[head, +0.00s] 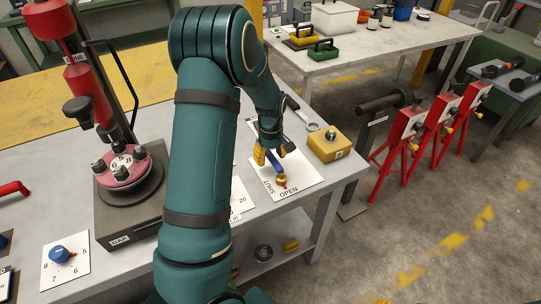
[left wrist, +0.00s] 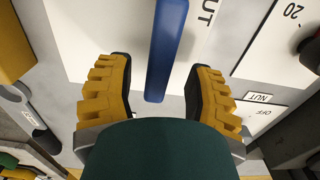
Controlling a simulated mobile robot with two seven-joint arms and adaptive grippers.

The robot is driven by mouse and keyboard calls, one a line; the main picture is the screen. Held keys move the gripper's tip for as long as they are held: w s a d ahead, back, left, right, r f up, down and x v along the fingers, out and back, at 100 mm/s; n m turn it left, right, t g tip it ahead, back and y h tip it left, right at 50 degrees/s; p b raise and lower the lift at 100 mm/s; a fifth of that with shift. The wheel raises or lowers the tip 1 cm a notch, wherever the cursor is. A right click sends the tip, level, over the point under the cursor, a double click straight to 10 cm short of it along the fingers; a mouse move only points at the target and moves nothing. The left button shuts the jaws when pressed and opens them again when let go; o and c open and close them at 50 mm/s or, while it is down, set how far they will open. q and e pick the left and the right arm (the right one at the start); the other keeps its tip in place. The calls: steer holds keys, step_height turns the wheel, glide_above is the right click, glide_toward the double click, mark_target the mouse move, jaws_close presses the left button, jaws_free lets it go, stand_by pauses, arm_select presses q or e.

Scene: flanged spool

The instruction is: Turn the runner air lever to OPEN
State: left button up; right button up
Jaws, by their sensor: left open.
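The runner air lever is a blue bar (head: 274,164) on a brass hub (head: 281,179), over a white plate (head: 304,177) marked SHUT and OPEN on the grey bench. A small red tip at the hub points towards the lettering, near OPEN. My left gripper (head: 272,151) is open at the bar's far end. In the left wrist view its yellow ridged fingers (left wrist: 161,80) stand on both sides of the blue bar (left wrist: 168,45), with a gap on each side. The bar's free end lies between the fingers. My right gripper is not in view.
A yellow block (head: 329,146) and a wrench (head: 303,113) lie close by on the right. A red press (head: 88,80) with a flanged spool (head: 123,168) stands left. A blue knob (head: 60,254) sits on a numbered plate at front left. My left arm hides the bench's middle.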

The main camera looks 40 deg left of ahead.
mark_target(270, 156)
arm_select(q)
step_height(270, 156, up, 12)
stand_by(0.5)
stand_by(0.5)
